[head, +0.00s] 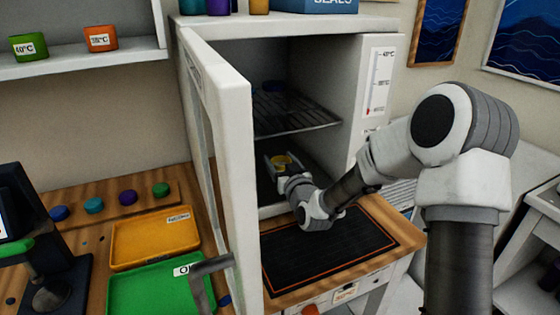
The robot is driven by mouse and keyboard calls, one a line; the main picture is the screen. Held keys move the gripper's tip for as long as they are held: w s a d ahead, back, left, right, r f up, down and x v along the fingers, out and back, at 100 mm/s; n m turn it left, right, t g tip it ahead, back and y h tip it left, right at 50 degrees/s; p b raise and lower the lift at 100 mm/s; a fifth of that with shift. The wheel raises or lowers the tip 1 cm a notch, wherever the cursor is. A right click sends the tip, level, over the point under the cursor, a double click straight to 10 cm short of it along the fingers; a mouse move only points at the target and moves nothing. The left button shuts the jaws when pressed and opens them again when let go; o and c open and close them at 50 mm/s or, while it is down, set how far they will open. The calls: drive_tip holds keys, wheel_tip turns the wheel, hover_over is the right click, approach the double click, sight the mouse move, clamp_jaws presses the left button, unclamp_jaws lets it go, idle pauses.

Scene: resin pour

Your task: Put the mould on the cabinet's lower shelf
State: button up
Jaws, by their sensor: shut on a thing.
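The white cabinet (376,60) stands open, its door (228,130) swung out toward me on the left. My gripper (282,163) reaches inside it, below the upper wire shelf (300,115). It is shut on the mould (287,159), a small piece with a yellow, round top. The mould is over the dark lower shelf (312,168). I cannot tell whether it touches that shelf, and my gripper partly hides it. The upper shelf holds a small, dark blue thing (272,86) at the back.
A black mat with an orange border (330,255) lies in front of the cabinet. To the left of the door are an orange tray (155,240), a green tray (150,290) and several coloured knobs (127,198). The door's edge stands close to the left of my gripper.

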drive_tip(key=shift+f+b, duration=0.4)
drive_tip(key=shift+b, duration=0.15)
drive_tip(key=o, duration=1.4)
drive_tip(key=shift+r+p, duration=0.9)
drive_tip(key=shift+p, duration=0.3)
drive_tip(key=v, duration=1.2)
drive_tip(key=shift+f+b, duration=0.25)
drive_tip(key=shift+b, duration=0.05)
drive_tip(key=shift+r, duration=0.1)
